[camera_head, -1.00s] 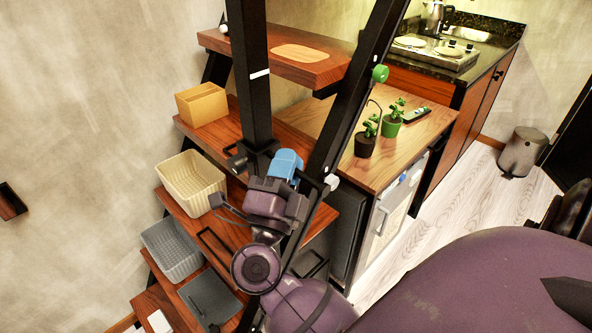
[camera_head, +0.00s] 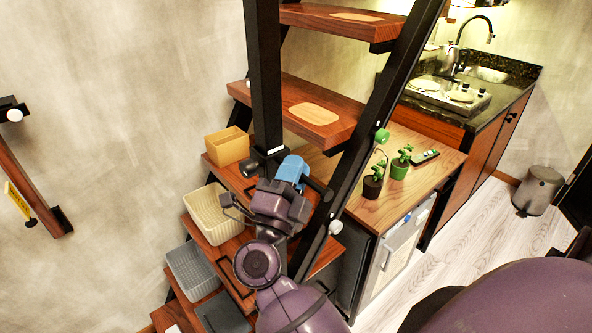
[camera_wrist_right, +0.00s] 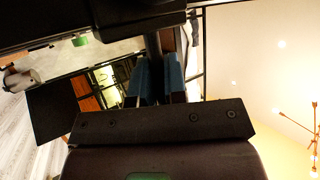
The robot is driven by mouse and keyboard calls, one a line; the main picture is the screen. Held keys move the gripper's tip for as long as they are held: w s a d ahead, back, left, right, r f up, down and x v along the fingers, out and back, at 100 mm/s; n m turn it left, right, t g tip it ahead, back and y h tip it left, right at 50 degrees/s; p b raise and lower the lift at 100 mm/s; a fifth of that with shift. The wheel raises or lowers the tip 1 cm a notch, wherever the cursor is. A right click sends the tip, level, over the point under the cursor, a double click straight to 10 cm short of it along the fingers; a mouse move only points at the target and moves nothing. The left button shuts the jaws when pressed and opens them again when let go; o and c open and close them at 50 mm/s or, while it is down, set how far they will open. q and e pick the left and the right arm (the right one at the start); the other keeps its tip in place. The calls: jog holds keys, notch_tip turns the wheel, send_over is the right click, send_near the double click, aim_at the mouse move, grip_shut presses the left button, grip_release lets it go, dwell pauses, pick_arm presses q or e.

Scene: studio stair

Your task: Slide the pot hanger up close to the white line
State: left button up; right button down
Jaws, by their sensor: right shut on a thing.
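The pot hanger (camera_head: 262,158) is a black collar with short pegs around the black upright post (camera_head: 263,75). The white line shows only as a small white patch (camera_head: 277,149) on the post, right at the hanger's upper edge; any gap is too small to tell. My right gripper (camera_head: 292,172), with blue fingertips, is shut on the hanger from the right side. In the right wrist view its blue fingers (camera_wrist_right: 158,78) close around a dark part, and most of the hanger is hidden. My left gripper is not in view.
Wooden stair treads (camera_head: 315,112) rise behind the post, with a slanted black stringer (camera_head: 385,100) close to the right of my gripper. A yellow box (camera_head: 227,147), cream basket (camera_head: 212,215) and grey basket (camera_head: 192,272) sit at left. Potted plants (camera_head: 400,168) stand on the counter.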

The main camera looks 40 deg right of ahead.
jog(key=shift+r, duration=0.1)
jog(key=c, duration=1.2)
grip_release()
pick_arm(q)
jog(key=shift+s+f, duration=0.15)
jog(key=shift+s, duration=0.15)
